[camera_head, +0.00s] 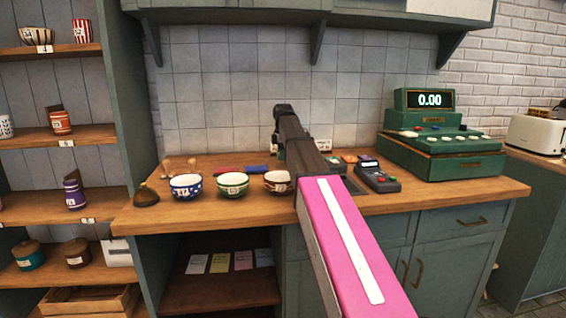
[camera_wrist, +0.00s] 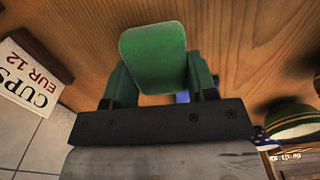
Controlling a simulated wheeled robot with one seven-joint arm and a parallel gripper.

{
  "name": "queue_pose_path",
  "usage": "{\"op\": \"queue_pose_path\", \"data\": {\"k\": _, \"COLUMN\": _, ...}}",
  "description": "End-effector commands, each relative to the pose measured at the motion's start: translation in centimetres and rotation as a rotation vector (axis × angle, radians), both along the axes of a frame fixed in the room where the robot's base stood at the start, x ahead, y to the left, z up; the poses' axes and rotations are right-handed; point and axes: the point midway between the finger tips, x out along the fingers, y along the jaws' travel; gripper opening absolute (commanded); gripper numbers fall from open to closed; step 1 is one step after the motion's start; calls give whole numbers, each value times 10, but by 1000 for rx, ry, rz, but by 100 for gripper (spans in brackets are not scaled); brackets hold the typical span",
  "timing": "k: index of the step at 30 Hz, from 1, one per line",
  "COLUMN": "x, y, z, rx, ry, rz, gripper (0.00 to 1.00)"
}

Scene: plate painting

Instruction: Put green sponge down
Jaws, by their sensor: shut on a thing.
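The green sponge (camera_wrist: 153,55) is between the two fingers of my gripper (camera_wrist: 160,80) in the wrist view, over the wooden counter (camera_wrist: 240,40). The gripper is shut on it. Whether the sponge touches the wood I cannot tell. In the head view my arm reaches over the counter (camera_head: 330,205) toward the tiled wall and largely hides the gripper and sponge.
A blue item (camera_head: 257,168) and a red item (camera_head: 228,170) lie at the back. Bowls with blue (camera_head: 187,187), green (camera_head: 233,185) and brown (camera_head: 278,182) patterns line the front. A card terminal (camera_head: 377,178) and cash register (camera_head: 440,145) stand right. A price sign (camera_wrist: 27,82) shows in the wrist view.

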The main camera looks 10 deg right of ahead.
Motion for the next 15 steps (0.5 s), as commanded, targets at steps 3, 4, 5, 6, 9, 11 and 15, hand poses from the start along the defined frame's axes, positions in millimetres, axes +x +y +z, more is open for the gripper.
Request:
{"op": "queue_pose_path", "data": {"k": 3, "x": -2, "y": 0, "z": -18, "rx": 0, "ry": 3, "rz": 0, "gripper": 30}}
{"op": "queue_pose_path", "data": {"k": 4, "x": -2, "y": 0, "z": -22, "rx": 0, "ry": 2, "rz": 0, "gripper": 30}}
{"op": "queue_pose_path", "data": {"k": 5, "x": -1, "y": 0, "z": -26, "rx": 0, "ry": 2, "rz": 0, "gripper": 30}}
{"op": "queue_pose_path", "data": {"k": 6, "x": -1, "y": 0, "z": -30, "rx": 0, "ry": 1, "rz": 0, "gripper": 30}}
{"op": "queue_pose_path", "data": {"k": 9, "x": -1, "y": 0, "z": -33, "rx": 0, "ry": 1, "rz": 0, "gripper": 30}}
{"op": "queue_pose_path", "data": {"k": 11, "x": 0, "y": 0, "z": -32, "rx": 0, "ry": 0, "rz": 0, "gripper": 30}}
{"op": "queue_pose_path", "data": {"k": 15, "x": -1, "y": 0, "z": -32, "rx": 0, "ry": 1, "rz": 0, "gripper": 30}}
